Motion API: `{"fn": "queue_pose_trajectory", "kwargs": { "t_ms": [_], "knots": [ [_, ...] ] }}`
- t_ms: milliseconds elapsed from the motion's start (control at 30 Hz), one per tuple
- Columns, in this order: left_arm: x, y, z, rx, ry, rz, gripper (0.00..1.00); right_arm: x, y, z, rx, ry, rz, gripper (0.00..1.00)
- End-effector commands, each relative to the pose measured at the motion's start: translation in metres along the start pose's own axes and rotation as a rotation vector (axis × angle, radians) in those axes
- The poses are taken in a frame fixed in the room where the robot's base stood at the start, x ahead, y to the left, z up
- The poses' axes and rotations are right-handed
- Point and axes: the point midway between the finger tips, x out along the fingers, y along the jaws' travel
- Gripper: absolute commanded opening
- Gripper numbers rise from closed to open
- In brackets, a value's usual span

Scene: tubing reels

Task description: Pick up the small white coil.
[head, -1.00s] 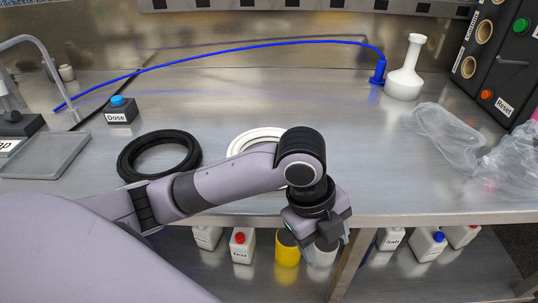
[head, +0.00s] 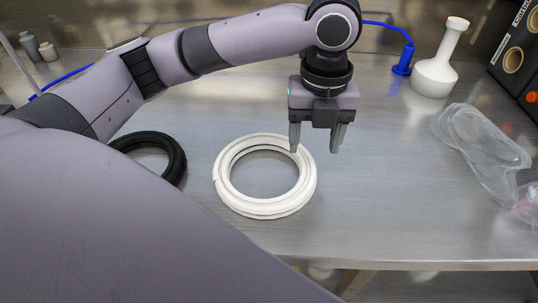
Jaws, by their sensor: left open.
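The white coil (head: 228,190) lies flat on the metal bench, near the middle of the head view. It is a ring of white tubing with an open centre. My left gripper (head: 315,150) is open and empty, with its fingers pointing down. It shows at the upper right edge of the coil; its left fingertip overlaps the coil's rim in the picture, and the right one is outside the ring. I cannot tell whether it touches the coil. My right gripper is not in view.
A black coil (head: 177,160) lies to the left, partly hidden by my arm. A white flask (head: 434,76) and a blue fitting (head: 403,62) stand at the back right. A clear plastic bag (head: 480,150) lies on the right. The metal bench (head: 390,215) is bare right of the white coil.

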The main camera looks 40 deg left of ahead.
Motion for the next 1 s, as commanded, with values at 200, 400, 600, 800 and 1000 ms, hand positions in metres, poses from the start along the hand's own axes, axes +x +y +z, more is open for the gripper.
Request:
{"fn": "queue_pose_trajectory", "kwargs": {
  "t_ms": [200,400,600,800,1000],
  "knots": [
    [0.022,0.002,0.000,-0.001,0.002,0.003,0.61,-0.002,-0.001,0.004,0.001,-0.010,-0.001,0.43],
    [0.051,0.010,0.001,-0.001,0.002,0.004,0.61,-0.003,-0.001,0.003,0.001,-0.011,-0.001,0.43],
    [0.070,0.009,0.001,0.001,0.000,0.000,0.61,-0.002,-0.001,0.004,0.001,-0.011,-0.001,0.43],
    [0.070,0.009,0.001,0.000,0.000,0.000,0.61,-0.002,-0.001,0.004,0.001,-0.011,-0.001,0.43],
    [0.070,0.009,0.001,0.000,0.000,0.000,0.03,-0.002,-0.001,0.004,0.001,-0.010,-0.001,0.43]
  ]
}}
